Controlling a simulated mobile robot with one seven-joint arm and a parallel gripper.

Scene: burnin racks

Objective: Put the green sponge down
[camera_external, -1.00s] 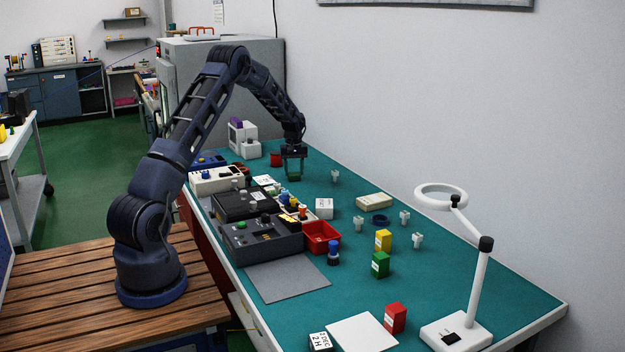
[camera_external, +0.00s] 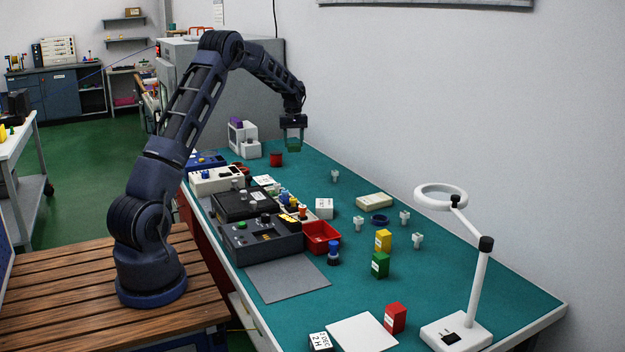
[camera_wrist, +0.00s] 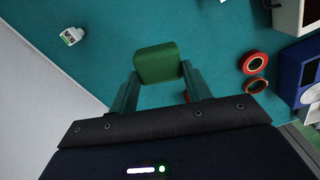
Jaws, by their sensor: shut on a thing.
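The green sponge (camera_wrist: 158,63) is between the two fingers of my gripper (camera_wrist: 158,82) in the wrist view. My gripper is shut on it. In the external view the sponge (camera_external: 293,146) shows as a small dark green block under my gripper (camera_external: 293,139), near the far end of the teal bench (camera_external: 460,290). It appears held above the bench top, with bench surface behind it. The exact height is hard to tell.
A red tape roll (camera_external: 276,159) and a white device (camera_external: 243,138) stand left of my gripper. A small white fitting (camera_external: 335,175) stands to the right. Boxed instruments (camera_external: 262,236) line the bench's left side. Teal bench near the wall is mostly clear.

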